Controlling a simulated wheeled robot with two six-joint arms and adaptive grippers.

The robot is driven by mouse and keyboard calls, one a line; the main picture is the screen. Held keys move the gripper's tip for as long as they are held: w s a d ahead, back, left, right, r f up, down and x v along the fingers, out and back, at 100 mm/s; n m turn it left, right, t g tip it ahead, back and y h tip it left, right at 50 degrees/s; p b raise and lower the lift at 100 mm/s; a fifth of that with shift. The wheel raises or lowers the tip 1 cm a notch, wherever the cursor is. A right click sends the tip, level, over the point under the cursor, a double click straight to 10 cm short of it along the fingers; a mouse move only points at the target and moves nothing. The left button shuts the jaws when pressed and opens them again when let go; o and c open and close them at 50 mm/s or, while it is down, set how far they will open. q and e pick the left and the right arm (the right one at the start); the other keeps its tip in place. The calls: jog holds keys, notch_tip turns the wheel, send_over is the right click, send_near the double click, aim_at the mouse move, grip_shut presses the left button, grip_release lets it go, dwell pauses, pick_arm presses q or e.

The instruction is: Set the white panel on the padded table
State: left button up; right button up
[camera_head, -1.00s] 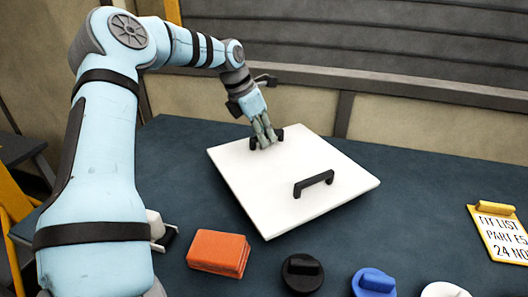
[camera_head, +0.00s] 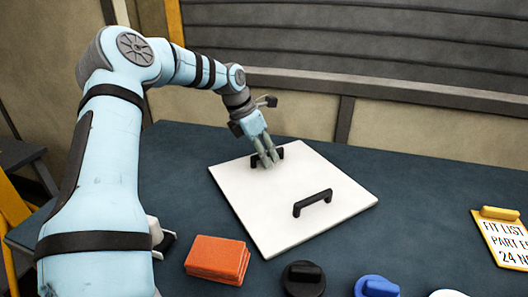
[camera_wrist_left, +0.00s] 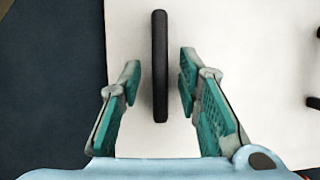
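The white panel (camera_head: 262,215) lies flat over the dark blue table (camera_head: 400,175), with two black handles standing up from its top. My left gripper (camera_head: 270,163) is over the far handle (camera_head: 281,150) in the head view. In the left wrist view, its teal fingers (camera_wrist_left: 160,85) stand open on either side of that black handle (camera_wrist_left: 160,60), with a gap on both sides. The near handle (camera_head: 313,202) is free. Any contact between the panel's underside and the table is hidden. My right gripper is out of view.
An orange block (camera_head: 217,258), a black knobbed disc (camera_head: 303,279), a blue one (camera_head: 377,286) and a white one (camera_head: 449,294) line the near edge. A yellow-clipped list board (camera_head: 503,238) lies at the right. A wall with a ledge is behind.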

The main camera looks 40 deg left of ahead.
pick_arm(q)
jog(key=p+v, duration=0.2)
jog(key=v, duration=1)
jog(key=shift+p, duration=0.4)
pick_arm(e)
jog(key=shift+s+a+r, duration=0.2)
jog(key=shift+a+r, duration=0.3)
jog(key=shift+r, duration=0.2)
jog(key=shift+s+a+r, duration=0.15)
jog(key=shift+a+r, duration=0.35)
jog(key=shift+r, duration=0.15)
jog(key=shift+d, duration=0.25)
